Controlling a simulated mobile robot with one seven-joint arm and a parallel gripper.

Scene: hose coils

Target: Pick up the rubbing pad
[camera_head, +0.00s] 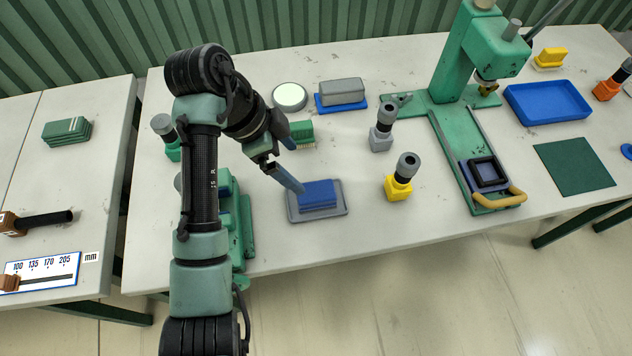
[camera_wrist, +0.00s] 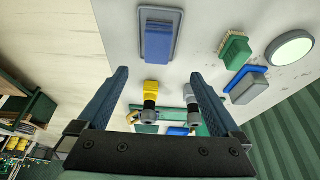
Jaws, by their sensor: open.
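No label marks the rubbing pad, and I cannot tell for certain which item it is. A blue layered block (camera_head: 319,195) lies in a shallow grey tray (camera_head: 343,211) near the table's front edge. A grey block (camera_head: 343,91) on a blue base stands at the back, and a green bristled brush (camera_head: 301,132) lies between them. My gripper (camera_head: 298,169) is open and empty above the table, by the blue block and brush. In the wrist view its fingers (camera_wrist: 159,75) are spread, with the blue block (camera_wrist: 158,42) beyond them and the grey block (camera_wrist: 250,88) to the right.
A white round disc (camera_head: 290,96) lies at the back. Grey (camera_head: 382,128) and yellow (camera_head: 399,181) stamp-like pieces stand right of the tray. A green press (camera_head: 455,60), blue tray (camera_head: 590,104) and green mat (camera_head: 574,166) are farther right. Green stacked pads (camera_head: 66,131) lie on the left table.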

